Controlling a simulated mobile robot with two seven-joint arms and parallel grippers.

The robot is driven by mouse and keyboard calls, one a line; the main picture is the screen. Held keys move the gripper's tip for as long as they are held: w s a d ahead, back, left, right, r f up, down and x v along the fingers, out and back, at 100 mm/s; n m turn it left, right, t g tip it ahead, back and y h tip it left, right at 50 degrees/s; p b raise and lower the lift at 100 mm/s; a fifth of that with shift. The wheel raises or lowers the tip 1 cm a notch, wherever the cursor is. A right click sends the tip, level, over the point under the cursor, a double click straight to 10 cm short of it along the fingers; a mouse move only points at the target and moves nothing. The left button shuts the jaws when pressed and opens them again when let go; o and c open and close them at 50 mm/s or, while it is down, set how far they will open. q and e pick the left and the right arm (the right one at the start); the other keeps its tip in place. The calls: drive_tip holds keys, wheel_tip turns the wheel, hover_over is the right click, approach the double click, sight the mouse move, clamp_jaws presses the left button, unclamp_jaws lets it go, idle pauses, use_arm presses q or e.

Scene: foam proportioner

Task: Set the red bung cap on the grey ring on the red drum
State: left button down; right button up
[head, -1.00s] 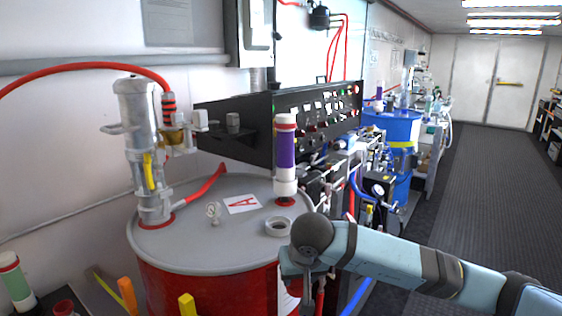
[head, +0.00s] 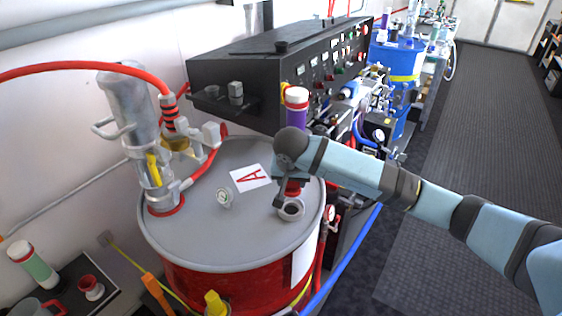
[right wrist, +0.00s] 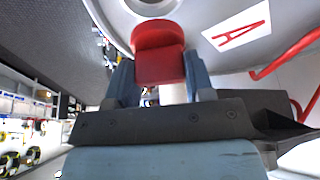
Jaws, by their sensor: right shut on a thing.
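My right gripper (head: 290,190) is over the right part of the red drum's grey lid and shut on the red bung cap (head: 293,187). In the right wrist view the cap (right wrist: 158,55) sits between the two fingers (right wrist: 160,82). The grey ring (head: 291,216) lies on the lid of the red drum (head: 215,283), just below the cap in the head view. In the right wrist view the ring (right wrist: 150,13) shows beyond the cap. The cap looks held above the ring; the exact gap cannot be told. My left gripper is not in view.
A purple and white tube (head: 297,112) stands behind my right gripper. A black control panel (head: 270,75) is behind. The front lid is clear.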

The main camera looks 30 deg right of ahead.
sight(292, 191)
drive_tip(key=shift+r, duration=0.1)
drive_tip(key=shift+s, duration=0.15)
drive_tip(key=shift+s+f+b, duration=0.1)
drive_tip(key=shift+f+b, duration=0.35)
drive_tip(key=shift+f, duration=0.2)
drive_tip(key=shift+f+b, duration=1.1)
drive_tip(key=shift+f, duration=1)
drive_tip(key=shift+b, duration=0.3)
drive_tip(key=shift+f+b, duration=0.45)
drive_tip(key=shift+f, duration=0.15)
drive_tip(key=o, duration=0.6)
